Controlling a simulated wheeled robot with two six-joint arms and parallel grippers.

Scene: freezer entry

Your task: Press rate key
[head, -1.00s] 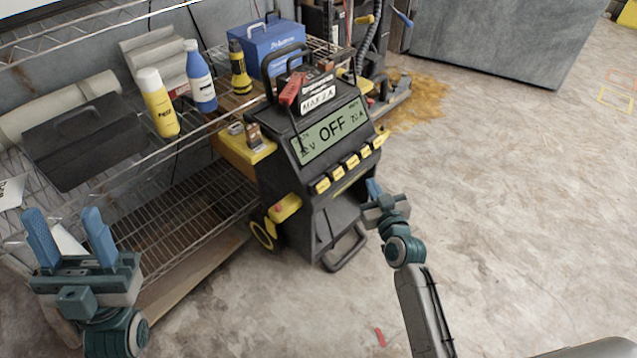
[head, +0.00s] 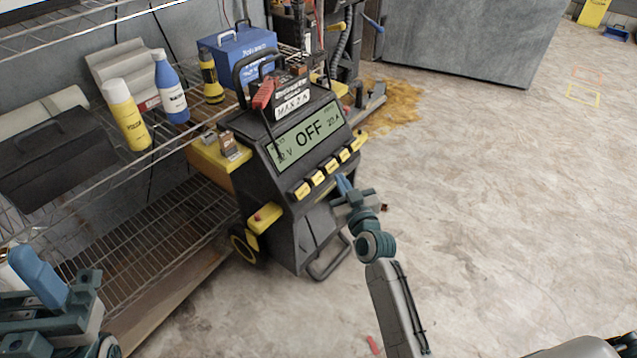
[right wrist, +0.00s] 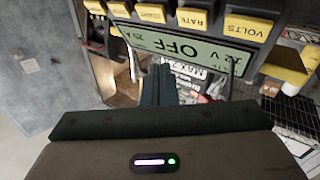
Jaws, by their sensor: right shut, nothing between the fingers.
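The black charger (head: 290,225) has a green screen (head: 300,138) reading OFF and a row of yellow keys below it. The RATE key (right wrist: 193,18) shows at the top of the right wrist view, beside the VOLTS key (right wrist: 245,25). In the head view the RATE key (head: 318,177) is second from the left. My right gripper (head: 343,184) is shut and empty, in front of the charger just below the keys. Its fingers (right wrist: 158,85) appear apart from the RATE key. My left gripper (head: 32,285) is cut off at the lower left; one blue finger shows, spread outward.
A wire shelf (head: 150,235) stands left of the charger, with a yellow bottle (head: 128,118), a blue bottle (head: 171,90) and a black case (head: 55,155). A blue toolbox (head: 240,55) stands behind. The floor (head: 480,200) at right is largely open.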

